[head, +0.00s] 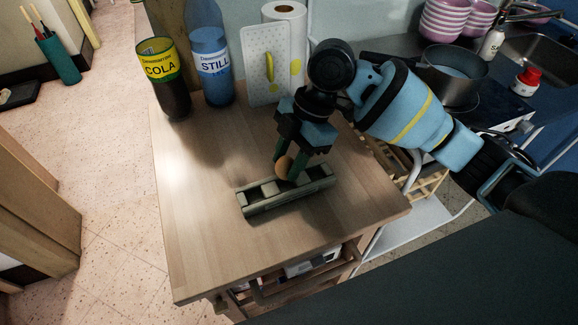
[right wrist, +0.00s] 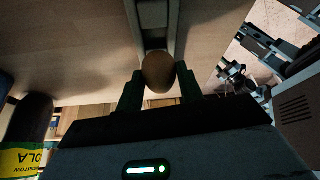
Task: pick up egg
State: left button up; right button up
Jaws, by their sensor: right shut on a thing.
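A brown egg (head: 284,167) is between the fingers of my right gripper (head: 288,168), just above the egg holder. In the right wrist view the egg (right wrist: 158,72) sits between the two dark green fingers of the right gripper (right wrist: 160,88), which is shut on it. The long, narrow egg holder (head: 262,206) lies on the wooden table; it also shows behind the egg in the right wrist view (right wrist: 152,14). I cannot tell whether the egg still touches the holder. My left gripper is not in view.
A cola bottle (head: 172,95), a still water bottle (head: 211,65), a cutting board (head: 258,88) and a paper roll (head: 284,12) stand at the table's back. A pot (head: 456,85) is on the stove at right. The wooden table (head: 197,240) is clear at the front left.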

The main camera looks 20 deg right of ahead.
jog(key=s+a+r, duration=0.1)
jog(key=s+a, duration=0.1)
jog(key=s, duration=1.4)
jog(key=shift+p, duration=0.4)
jog(key=shift+w+a+r, duration=0.1)
